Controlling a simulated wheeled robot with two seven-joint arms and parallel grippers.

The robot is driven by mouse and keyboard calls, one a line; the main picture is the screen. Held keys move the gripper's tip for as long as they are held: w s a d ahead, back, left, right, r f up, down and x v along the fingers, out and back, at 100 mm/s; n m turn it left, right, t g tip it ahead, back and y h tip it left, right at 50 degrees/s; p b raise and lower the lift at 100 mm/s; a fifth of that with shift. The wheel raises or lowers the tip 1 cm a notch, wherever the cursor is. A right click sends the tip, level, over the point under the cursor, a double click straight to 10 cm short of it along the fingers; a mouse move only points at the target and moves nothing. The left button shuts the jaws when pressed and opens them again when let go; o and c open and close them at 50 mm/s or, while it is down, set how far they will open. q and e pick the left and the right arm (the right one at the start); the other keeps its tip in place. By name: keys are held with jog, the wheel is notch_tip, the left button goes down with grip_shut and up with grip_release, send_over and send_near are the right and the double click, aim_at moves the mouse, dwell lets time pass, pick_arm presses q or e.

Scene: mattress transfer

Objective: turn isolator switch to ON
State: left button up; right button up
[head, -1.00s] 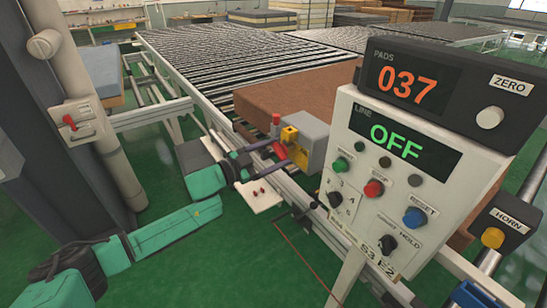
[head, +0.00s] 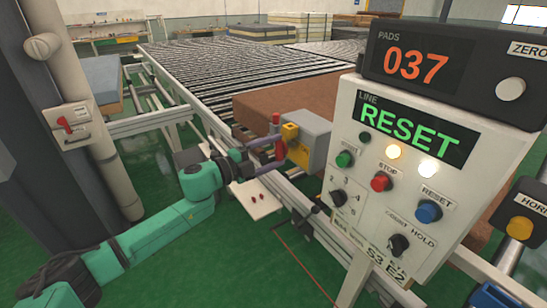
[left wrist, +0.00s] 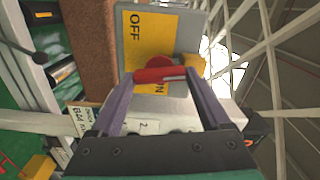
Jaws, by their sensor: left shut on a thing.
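The isolator switch is a grey box (head: 313,135) with a yellow plate and a red handle (head: 280,149), at the near edge of the roller conveyor. In the left wrist view its yellow plate (left wrist: 146,45) reads OFF toward the top and ON lower down, partly hidden by the red handle (left wrist: 160,75). My left gripper (head: 277,152) is shut on the red handle, with a purple finger at each end of it in the left wrist view (left wrist: 160,79). My right gripper is out of view.
A control panel (head: 345,230) stands close at right; its display (head: 411,131) reads RESET and two lamps glow. A counter above it (head: 415,66) shows 037. A brown mattress (head: 262,103) lies behind the switch. A pillar-mounted red-lever box (head: 68,126) is at left.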

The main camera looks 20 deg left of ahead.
pick_arm(q)
jog(key=shift+f+m+b, duration=0.1)
jog(key=shift+m+b, duration=0.35)
jog(key=shift+m, duration=0.65)
jog(key=o, duration=1.2)
jog(key=shift+s+a+f+b, duration=0.15)
jog(key=shift+s+a+b, duration=0.1)
jog(key=shift+a+b, duration=0.05)
jog(key=b+v, duration=0.6)
jog(key=v, duration=0.7)
jog(key=shift+s+a, duration=0.15)
jog(key=shift+s, duration=0.2)
